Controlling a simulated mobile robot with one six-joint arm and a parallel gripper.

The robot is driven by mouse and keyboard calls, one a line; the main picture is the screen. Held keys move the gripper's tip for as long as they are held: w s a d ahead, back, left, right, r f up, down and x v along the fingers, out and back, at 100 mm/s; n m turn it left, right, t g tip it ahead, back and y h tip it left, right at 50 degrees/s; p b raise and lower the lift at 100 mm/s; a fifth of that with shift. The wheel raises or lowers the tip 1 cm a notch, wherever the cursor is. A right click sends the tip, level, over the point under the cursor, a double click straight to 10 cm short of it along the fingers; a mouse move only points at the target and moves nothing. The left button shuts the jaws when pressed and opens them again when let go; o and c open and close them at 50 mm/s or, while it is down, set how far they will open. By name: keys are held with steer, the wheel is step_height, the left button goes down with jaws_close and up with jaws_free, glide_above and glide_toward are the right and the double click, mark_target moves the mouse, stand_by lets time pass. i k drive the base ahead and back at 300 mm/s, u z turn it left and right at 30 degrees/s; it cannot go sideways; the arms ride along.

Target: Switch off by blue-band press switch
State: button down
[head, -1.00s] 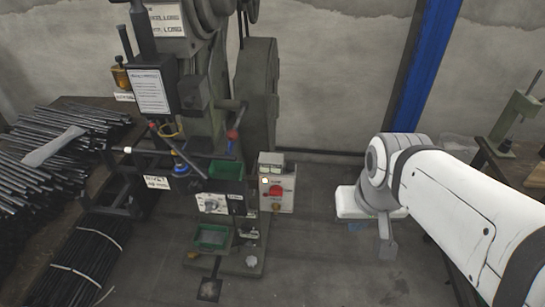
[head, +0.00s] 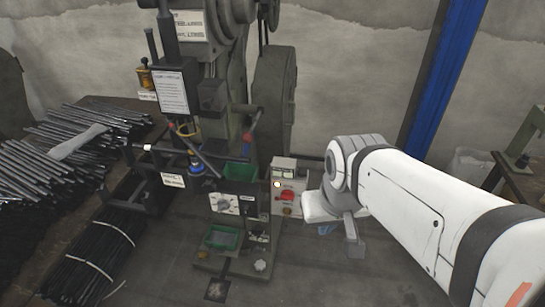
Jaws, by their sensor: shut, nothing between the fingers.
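The press (head: 222,110) is a tall dark grey machine left of centre, with a small blue band (head: 196,166) on its front tooling. A pale switch box (head: 289,186) stands at its right side. It carries a red switch (head: 287,195), a small light beside it and another small control lower down. My gripper (head: 355,248) hangs at the end of my white arm, to the right of and below the box in the picture. It is shut and empty, and appears apart from the box. My wrist covers the space just right of the box.
Dark rods (head: 70,140) lie on a bench at the left, with tied bundles below. A green tray (head: 221,238) sits low at the press front. A blue post (head: 445,75) stands behind my arm. Another bench (head: 520,175) is at the right edge.

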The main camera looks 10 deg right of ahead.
mark_target(287, 195)
steer(key=z, duration=0.05)
steer(key=i, duration=1)
steer(key=u, duration=0.5)
steer(key=k, duration=1.6)
steer(key=z, duration=0.9)
steer(key=i, duration=1)
